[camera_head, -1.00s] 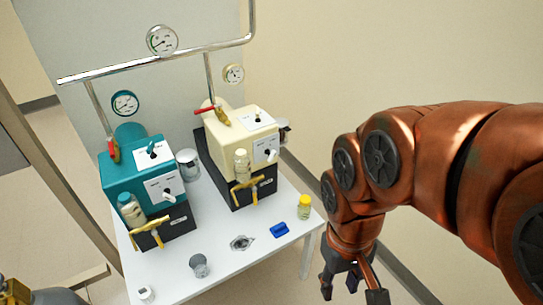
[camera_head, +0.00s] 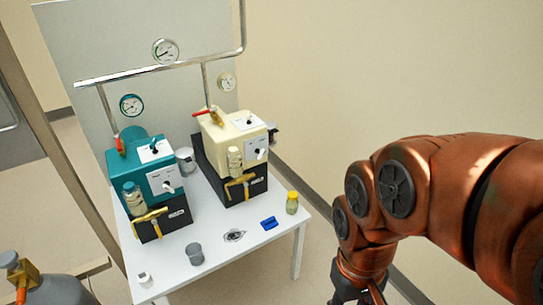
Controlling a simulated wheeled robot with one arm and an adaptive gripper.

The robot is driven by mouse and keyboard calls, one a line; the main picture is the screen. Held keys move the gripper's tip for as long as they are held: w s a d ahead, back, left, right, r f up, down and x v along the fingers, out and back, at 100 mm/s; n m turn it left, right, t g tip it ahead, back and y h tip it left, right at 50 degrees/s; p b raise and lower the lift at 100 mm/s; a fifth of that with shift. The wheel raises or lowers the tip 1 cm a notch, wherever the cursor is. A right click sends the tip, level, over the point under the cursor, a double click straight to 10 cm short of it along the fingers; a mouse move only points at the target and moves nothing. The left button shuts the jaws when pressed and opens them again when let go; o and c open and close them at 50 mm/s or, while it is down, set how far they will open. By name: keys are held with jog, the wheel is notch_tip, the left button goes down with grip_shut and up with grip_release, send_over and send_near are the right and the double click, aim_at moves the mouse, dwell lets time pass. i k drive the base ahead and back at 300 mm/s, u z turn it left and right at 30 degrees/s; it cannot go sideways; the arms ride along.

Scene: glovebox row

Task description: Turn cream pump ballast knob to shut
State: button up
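The cream pump (camera_head: 228,134) stands on a black base at the back right of the white table, upright. A small white-and-black knob (camera_head: 260,153) sits on a pale plate on its front face, and a smaller dark switch or knob (camera_head: 249,121) is on its top plate. Labels are too small to read, so I cannot tell which is the ballast knob or its setting. My gripper (camera_head: 357,294) hangs at the bottom edge, right of the table and well apart from the pump. Its fingertips are cut off by the frame.
A teal pump (camera_head: 133,165) stands left of the cream one. A grey cylinder (camera_head: 55,291) is at lower left. Floor right of the table is clear.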

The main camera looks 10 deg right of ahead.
aim_at(261, 154)
jog(key=i, duration=0.5)
jog(key=u, duration=1.35)
